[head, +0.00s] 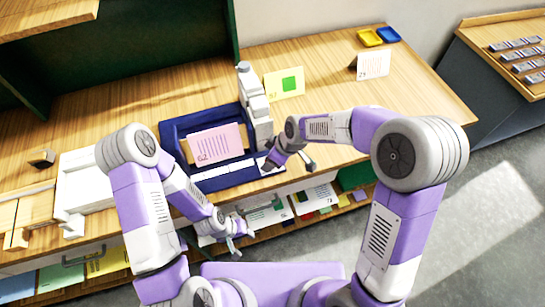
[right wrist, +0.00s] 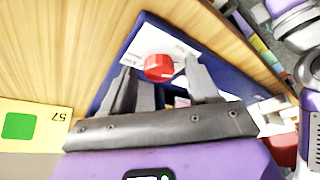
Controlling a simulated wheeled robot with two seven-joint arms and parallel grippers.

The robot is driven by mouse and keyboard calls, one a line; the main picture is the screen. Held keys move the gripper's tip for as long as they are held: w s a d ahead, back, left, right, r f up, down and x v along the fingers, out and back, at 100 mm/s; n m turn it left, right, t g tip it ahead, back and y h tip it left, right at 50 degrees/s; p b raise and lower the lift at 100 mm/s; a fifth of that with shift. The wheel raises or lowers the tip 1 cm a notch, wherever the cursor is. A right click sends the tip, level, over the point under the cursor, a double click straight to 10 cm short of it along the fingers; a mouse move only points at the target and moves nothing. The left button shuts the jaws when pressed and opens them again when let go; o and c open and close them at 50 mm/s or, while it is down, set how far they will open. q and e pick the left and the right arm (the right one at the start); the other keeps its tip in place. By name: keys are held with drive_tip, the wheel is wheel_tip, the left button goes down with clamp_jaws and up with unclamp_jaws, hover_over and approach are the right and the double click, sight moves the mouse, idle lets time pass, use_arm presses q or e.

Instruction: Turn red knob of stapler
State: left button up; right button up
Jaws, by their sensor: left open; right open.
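The red knob (right wrist: 158,67) sits on a white panel of the blue body in the right wrist view. The stapler appears to be this blue-framed unit (head: 172,128) with a white front strip, on the wooden table in the head view. My right gripper (right wrist: 157,75) is open, with its fingertips on either side of the knob and gaps visible; contact cannot be told. In the head view, the right gripper (head: 288,163) is at the unit's front right corner and the knob is hidden. My left gripper (head: 231,237) is open and empty, low in front of the table.
A pink card (head: 216,142) stands in the blue unit. A grey-white upright device (head: 255,104) stands at its right. A yellow card with a green square (head: 284,84) is behind. A white card (head: 373,64) and small trays (head: 388,35) stand farther right. The table's right part is clear.

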drive_tip(key=c, duration=1)
